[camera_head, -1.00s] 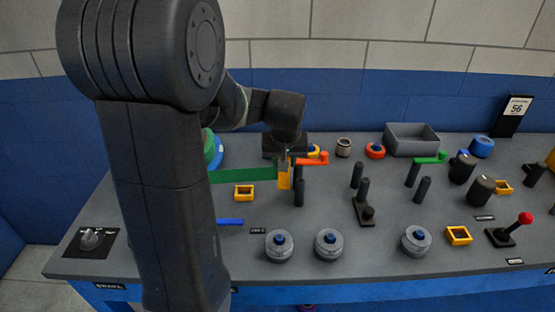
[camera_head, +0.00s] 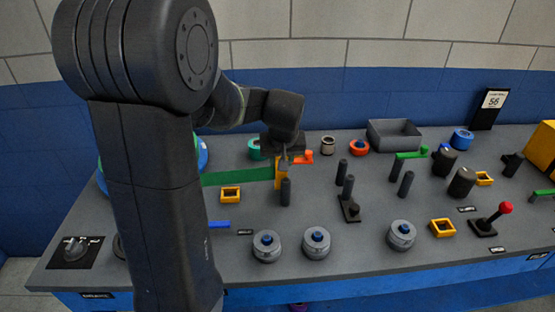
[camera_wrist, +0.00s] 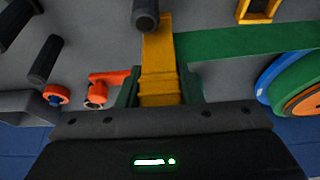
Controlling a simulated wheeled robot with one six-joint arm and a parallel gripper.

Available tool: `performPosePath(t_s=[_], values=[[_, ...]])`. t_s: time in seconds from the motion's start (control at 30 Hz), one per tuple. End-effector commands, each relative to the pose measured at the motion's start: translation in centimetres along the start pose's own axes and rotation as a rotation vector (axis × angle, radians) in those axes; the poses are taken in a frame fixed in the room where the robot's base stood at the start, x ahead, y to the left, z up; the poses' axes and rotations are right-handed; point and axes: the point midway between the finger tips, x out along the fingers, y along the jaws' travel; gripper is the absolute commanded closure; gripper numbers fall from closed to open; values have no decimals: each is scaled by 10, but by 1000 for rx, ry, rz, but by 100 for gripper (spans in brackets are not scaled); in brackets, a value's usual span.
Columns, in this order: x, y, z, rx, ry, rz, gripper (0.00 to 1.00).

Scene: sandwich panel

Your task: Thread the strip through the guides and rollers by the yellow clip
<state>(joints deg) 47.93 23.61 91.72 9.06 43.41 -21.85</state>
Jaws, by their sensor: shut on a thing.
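My gripper (camera_head: 282,160) is shut on the yellow clip (camera_head: 281,175), which hangs upright below it above the grey panel. The clip fills the space between the fingers in the wrist view (camera_wrist: 158,65). The green strip (camera_head: 238,176) runs taut from the clip leftwards, and passes behind my arm. The spool (camera_wrist: 288,85), blue and green with an orange centre, shows at the right of the wrist view; my arm hides most of it in the head view. A black roller post (camera_head: 286,193) stands close by the clip; contact cannot be told.
An orange lever (camera_head: 302,157) is just right of the gripper. Black posts (camera_head: 342,172) and a green-arm guide (camera_head: 410,155) stand further right. Grey knobs (camera_head: 316,242) line the front. A grey bin (camera_head: 394,135) is at the back; a red-knobbed joystick (camera_head: 505,208) is at right.

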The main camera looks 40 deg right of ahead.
Motion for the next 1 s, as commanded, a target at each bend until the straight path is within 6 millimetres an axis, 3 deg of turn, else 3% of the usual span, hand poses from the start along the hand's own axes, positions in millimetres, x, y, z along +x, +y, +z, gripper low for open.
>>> performPosePath(t_s=[1.0], values=[[0, 63, 0, 1, 2, 2, 93]])
